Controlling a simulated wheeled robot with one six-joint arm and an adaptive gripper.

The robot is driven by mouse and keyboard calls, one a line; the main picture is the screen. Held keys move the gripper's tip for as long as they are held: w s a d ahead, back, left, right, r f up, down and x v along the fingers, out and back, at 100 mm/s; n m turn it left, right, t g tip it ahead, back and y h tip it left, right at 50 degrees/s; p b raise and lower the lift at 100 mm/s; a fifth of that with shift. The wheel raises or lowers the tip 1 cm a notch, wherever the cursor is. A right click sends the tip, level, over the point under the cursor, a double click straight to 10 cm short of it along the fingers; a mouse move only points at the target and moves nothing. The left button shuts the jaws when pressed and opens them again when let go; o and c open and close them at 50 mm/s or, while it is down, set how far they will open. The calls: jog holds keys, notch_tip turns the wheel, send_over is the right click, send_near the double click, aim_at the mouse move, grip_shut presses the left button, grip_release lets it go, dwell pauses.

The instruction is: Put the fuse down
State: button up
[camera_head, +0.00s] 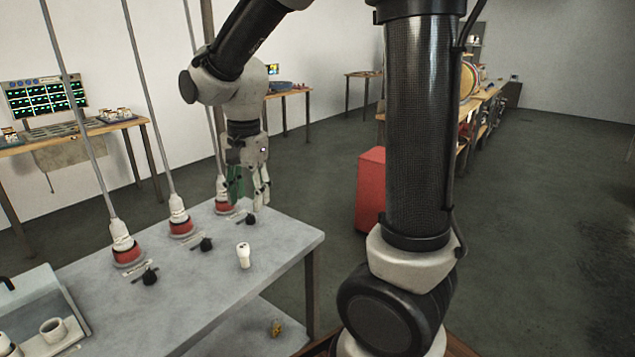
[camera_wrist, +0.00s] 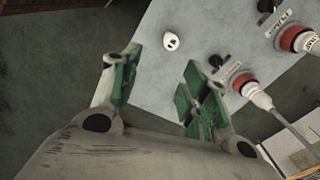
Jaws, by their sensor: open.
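A small white cylinder, which I take to be the fuse (camera_head: 243,256), stands upright on the grey table (camera_head: 280,243) near its right side. In the wrist view the fuse (camera_wrist: 171,42) is a pale round shape with dark spots, just beyond my fingertips and apart from them. My gripper (camera_head: 249,202) is above the far part of the table, behind the fuse in the head view. In the wrist view my gripper (camera_wrist: 161,62) has its green-padded fingers spread wide, with nothing held between them.
Red and white plugs (camera_head: 181,225) on grey poles stand in a row along the table's left side, with black knobs (camera_head: 206,244) beside them. A grey tray with a cup (camera_head: 53,330) is at the near left. A red cabinet (camera_head: 371,185) stands beyond the table.

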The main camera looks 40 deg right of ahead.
jog(key=s+d+r+n+t, duration=0.1)
jog(key=s+d+r+n, duration=0.2)
jog(key=s+d+n, duration=0.2)
jog(key=s+d+r+n+t, duration=0.2)
jog(key=s+d+r+n, duration=0.2)
jog(key=s, duration=0.8)
jog(key=d+n, duration=0.2)
jog(key=d, duration=0.1)
jog(key=shift+s+r+t, duration=0.15)
jog(key=shift+s+t, duration=0.1)
jog(key=shift+t, duration=0.05)
